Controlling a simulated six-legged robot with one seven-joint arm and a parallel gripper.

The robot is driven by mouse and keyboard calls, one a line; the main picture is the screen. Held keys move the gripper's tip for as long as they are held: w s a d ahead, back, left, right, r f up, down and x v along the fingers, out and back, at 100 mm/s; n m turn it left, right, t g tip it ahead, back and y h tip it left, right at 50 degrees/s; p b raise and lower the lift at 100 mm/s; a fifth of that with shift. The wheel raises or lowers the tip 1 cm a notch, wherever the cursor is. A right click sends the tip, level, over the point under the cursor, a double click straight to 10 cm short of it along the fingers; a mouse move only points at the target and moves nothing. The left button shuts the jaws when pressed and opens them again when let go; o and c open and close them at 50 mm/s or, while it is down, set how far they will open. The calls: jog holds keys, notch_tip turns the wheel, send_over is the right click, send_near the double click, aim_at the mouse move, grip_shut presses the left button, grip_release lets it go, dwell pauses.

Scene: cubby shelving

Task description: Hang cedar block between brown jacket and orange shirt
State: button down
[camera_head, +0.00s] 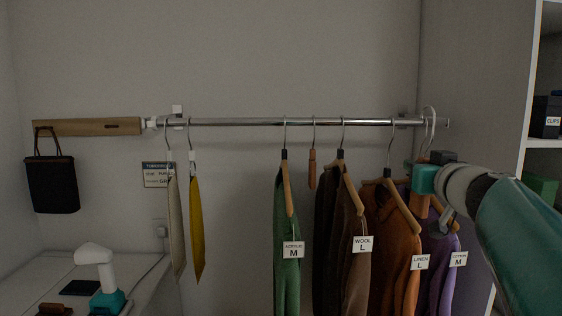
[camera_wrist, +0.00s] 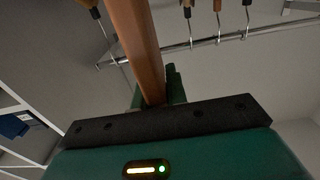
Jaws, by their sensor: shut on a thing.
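My gripper (camera_head: 427,178) is at the right end of the rail, in front of the purple shirt, and is shut on an orange-brown wooden cedar block (camera_head: 421,207). In the wrist view the block (camera_wrist: 137,45) runs up out of the jaws (camera_wrist: 155,98). A pale hook shows above the gripper near the rail's end; I cannot tell whether it touches the rail. The brown jacket (camera_head: 328,240), tagged WOOL L, and the orange shirt (camera_head: 385,245), tagged LINEN L, hang side by side left of my gripper, with a gap between their hooks.
The metal rail (camera_head: 250,122) spans the wall. A purple shirt (camera_head: 442,245) hangs at the right. Another wooden block (camera_head: 312,170) hangs between the green shirt (camera_head: 286,240) and brown jacket. A shelf (camera_head: 545,143) stands far right.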

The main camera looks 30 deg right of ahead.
jog(key=f+x, duration=0.3)
jog(key=x, duration=2.7)
dwell(1.8)
jog(key=c, duration=1.3)
grip_release()
jog(key=shift+s, duration=0.1)
